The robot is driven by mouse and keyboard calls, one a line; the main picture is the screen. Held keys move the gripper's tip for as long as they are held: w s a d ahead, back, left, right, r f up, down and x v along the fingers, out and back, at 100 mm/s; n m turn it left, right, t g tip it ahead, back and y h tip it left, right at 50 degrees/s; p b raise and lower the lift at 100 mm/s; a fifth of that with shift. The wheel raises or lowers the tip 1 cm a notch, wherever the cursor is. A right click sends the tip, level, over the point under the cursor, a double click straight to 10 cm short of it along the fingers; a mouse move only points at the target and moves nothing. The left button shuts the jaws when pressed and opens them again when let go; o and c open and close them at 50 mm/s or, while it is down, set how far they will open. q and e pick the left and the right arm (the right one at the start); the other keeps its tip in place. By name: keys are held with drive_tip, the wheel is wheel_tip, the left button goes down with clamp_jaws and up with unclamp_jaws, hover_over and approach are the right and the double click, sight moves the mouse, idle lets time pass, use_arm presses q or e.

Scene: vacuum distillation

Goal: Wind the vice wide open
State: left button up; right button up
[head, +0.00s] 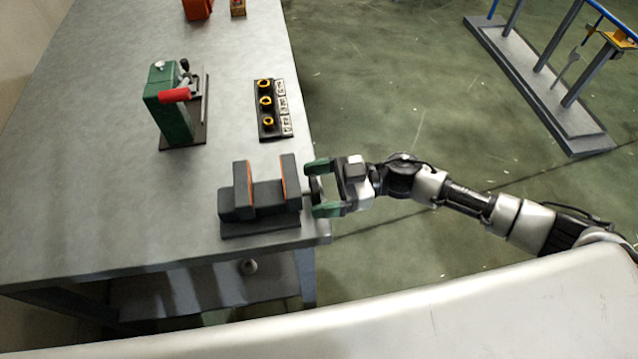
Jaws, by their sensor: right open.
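The vice (262,205) is a dark grey block with two upright jaws edged in orange. It stands near the front right corner of the grey workbench, with a gap between its jaws. Its screw end points right, toward the bench edge. My right gripper (313,188) comes in from the right. Its green fingers are open, one on the far side and one on the near side of the vice's handle end (314,188). I cannot tell whether the fingers touch it. My left gripper is not in view.
On the workbench (100,215), a green press with a red handle (172,105) stands behind the vice. A black board with yellow rings (268,108) lies near the right edge. A rack (545,85) stands on the floor at right.

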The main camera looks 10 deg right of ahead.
drive_tip(key=shift+w, duration=0.1)
drive_tip(key=c, duration=0.9)
use_arm(q)
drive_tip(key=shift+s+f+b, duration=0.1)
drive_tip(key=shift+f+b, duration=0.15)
drive_tip(key=shift+b, duration=0.05)
use_arm(e)
drive_tip(key=shift+o, duration=0.2)
drive_tip(key=n, duration=0.4)
drive_tip(key=o, duration=0.9)
drive_tip(key=shift+c, duration=0.2)
drive_tip(key=shift+d, duration=0.15)
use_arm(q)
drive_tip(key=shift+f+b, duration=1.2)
use_arm(e)
drive_tip(key=d, duration=1)
drive_tip(key=shift+d, duration=0.3)
